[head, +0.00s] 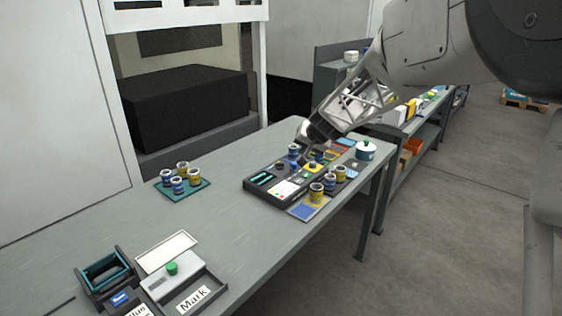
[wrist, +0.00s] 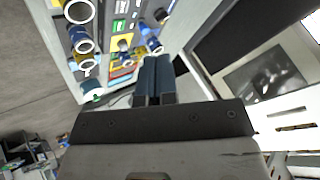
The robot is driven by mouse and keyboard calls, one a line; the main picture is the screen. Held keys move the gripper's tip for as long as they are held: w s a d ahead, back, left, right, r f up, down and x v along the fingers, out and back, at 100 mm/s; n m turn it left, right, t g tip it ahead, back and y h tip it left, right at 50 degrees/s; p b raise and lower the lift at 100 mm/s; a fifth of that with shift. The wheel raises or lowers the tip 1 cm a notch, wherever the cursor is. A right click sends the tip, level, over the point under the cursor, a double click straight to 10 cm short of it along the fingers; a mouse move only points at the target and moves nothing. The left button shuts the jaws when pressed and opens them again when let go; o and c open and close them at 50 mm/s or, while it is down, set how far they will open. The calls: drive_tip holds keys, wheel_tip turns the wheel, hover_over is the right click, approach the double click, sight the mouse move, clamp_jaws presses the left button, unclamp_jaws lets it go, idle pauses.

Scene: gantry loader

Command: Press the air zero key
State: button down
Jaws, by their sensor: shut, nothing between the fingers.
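A dark control panel (head: 252,186) lies on the grey bench, with teal displays, a white label area and coloured keys. Its lettering is too small to read, so I cannot tell which key is the air zero key. A yellow patch with a dark knob (head: 312,166) shows on its far right part; the panel also shows at the top of the wrist view (wrist: 120,10). My gripper (head: 304,154) is over the far side of the panel, partly hiding it. In the wrist view, my gripper's fingers (wrist: 154,70) are together and empty. I cannot tell whether they touch anything.
Several blue and yellow cups stand around the panel, some on a blue card (head: 306,211) at its front. More cups stand on a teal mat (head: 205,185) to the left. The middle-left bench is clear.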

drive_tip(key=m+t, duration=0.2)
hover_over(300, 180)
wheel_tip(300, 180, down, 8)
drive_tip(key=shift+s+r+h, duration=0.15)
drive_tip(key=shift+h, duration=0.15)
drive_tip(key=shift+f, duration=4.4)
drive_tip(key=shift+f, duration=0.15)
drive_tip(key=shift+f, duration=0.3)
drive_tip(key=shift+f, duration=0.25)
